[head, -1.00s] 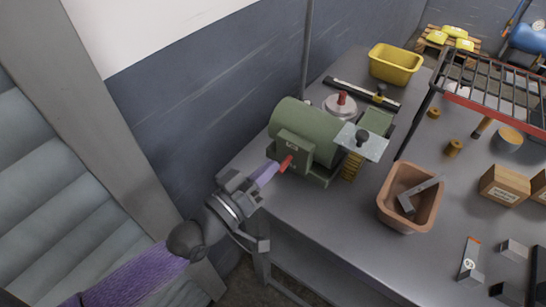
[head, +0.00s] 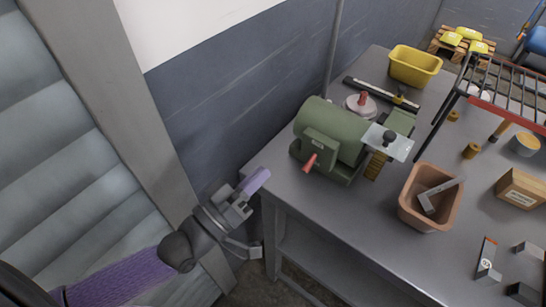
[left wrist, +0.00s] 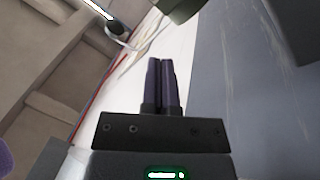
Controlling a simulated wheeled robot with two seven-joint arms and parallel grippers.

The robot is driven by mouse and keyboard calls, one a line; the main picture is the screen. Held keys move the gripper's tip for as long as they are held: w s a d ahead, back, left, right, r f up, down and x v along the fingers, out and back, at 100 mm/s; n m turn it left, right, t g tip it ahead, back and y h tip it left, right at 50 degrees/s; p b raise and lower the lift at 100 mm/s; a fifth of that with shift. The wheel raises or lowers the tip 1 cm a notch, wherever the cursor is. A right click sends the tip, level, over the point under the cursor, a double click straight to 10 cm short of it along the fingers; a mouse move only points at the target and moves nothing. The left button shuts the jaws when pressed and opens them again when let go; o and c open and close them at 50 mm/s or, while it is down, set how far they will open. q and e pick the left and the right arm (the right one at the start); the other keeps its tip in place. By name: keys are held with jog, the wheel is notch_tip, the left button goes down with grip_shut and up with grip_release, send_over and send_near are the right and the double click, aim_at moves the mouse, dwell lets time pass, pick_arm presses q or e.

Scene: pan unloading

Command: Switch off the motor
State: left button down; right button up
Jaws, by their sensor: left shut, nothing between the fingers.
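The green motor (head: 335,127) sits on the grey table, near its left end by the wall. A red lever (head: 309,163) sticks out from the box on the motor's front side and points down to the left. My left gripper (head: 262,175) is shut and empty, with its purple fingers to the left of the lever and apart from it. In the left wrist view its two fingers (left wrist: 161,75) lie together with nothing between them. My right gripper is not in view.
The grey table (head: 330,215) has a brown bin (head: 409,210) right of the motor and a yellow bin (head: 425,68) at the back. A wire rack (head: 505,88) stands at the right. A dark wall (head: 240,90) rises behind the motor.

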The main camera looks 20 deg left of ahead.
pick_arm(q)
jog(key=v, duration=0.5)
jog(key=shift+s+f, duration=0.15)
jog(key=shift+f, duration=0.2)
jog(key=s+a+f+m+g+y, duration=0.1)
jog(key=s+a+f+g+y, duration=0.1)
jog(key=f, duration=0.6)
jog(key=s+a+f+g+y, duration=0.1)
jog(key=a+f+g+y, duration=0.15)
jog(key=f, duration=0.55)
jog(key=s+a+f+m+g+y, duration=0.1)
jog(key=s+a+f+g+y, duration=0.15)
jog(key=f, duration=0.55)
jog(key=s+d+f+g+y, duration=0.1)
jog(key=s+f+g, duration=0.4)
jog(key=s, duration=0.5)
jog(key=s+d+f+m+g+y, duration=0.1)
jog(key=s+d+f+g, duration=0.1)
jog(key=s+f+g, duration=0.3)
jog(key=s+f, duration=0.3)
jog(key=s, duration=0.3)
jog(key=shift+d+f+g+y, duration=0.3)
jog(key=shift+d+y, duration=0.1)
